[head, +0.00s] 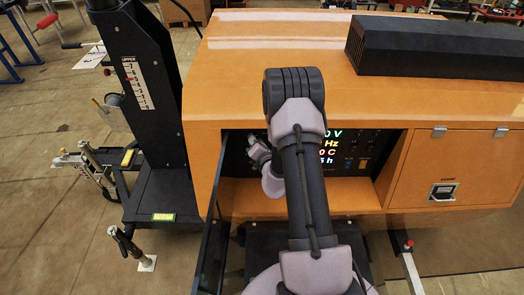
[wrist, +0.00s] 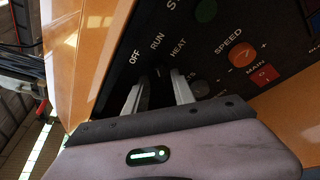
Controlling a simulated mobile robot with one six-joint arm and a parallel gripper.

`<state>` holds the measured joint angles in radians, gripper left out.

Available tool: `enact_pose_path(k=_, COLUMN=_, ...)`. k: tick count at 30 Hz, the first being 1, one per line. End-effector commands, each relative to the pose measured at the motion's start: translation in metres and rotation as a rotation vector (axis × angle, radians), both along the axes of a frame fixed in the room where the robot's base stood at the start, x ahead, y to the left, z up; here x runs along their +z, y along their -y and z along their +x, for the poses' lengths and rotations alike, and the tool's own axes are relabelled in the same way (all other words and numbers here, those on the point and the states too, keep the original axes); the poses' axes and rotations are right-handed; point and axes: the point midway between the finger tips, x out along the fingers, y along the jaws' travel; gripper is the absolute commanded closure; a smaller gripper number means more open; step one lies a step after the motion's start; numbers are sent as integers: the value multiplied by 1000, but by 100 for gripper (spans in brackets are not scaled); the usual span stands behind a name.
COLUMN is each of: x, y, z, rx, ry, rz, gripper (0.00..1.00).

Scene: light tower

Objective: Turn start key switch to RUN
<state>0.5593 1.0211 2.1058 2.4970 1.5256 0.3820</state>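The start key switch (wrist: 159,76) is a dark shape on the black control panel, just below the labels OFF, RUN and HEAT. It is in shadow, so which label it points to cannot be told. My gripper (wrist: 157,88) reaches toward the panel in the wrist view, its two pale fingers apart, one on each side of the switch. Gaps seem to show beside the dark shape; contact is not clear. In the head view my gripper (head: 256,150) is inside the panel recess at the left, and my arm hides the switch.
An orange speed knob (wrist: 242,54), a red main switch (wrist: 265,74) and a green button (wrist: 205,10) sit near the fingers. The orange housing (head: 235,75) frames the recess, with an open dark door (head: 211,245) at its left. A black mast (head: 150,90) stands further left.

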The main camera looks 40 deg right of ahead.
Motion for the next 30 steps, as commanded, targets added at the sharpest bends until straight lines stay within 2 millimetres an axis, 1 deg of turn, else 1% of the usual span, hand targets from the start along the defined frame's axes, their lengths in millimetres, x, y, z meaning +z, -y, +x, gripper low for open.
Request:
enact_pose_path(k=5, x=12, y=-16, z=-43, rx=-2, ry=-3, rz=3, gripper=69)
enact_pose_path(k=12, x=30, y=-40, z=-109, rx=-2, ry=-3, rz=3, gripper=69)
enact_pose_path(k=14, x=37, y=-46, z=-122, rx=-2, ry=-3, rz=4, gripper=69)
enact_pose_path(k=15, x=44, y=-48, z=-125, rx=2, ry=-6, rz=3, gripper=69)
enact_pose_path(k=18, x=48, y=-51, z=-134, rx=3, ry=-3, rz=0, gripper=69)
enact_pose_path(k=24, x=45, y=-54, z=-143, rx=1, ry=-2, rz=1, gripper=69)
enact_pose_path(k=30, x=43, y=-54, z=-143, rx=0, ry=0, rz=-1, gripper=69)
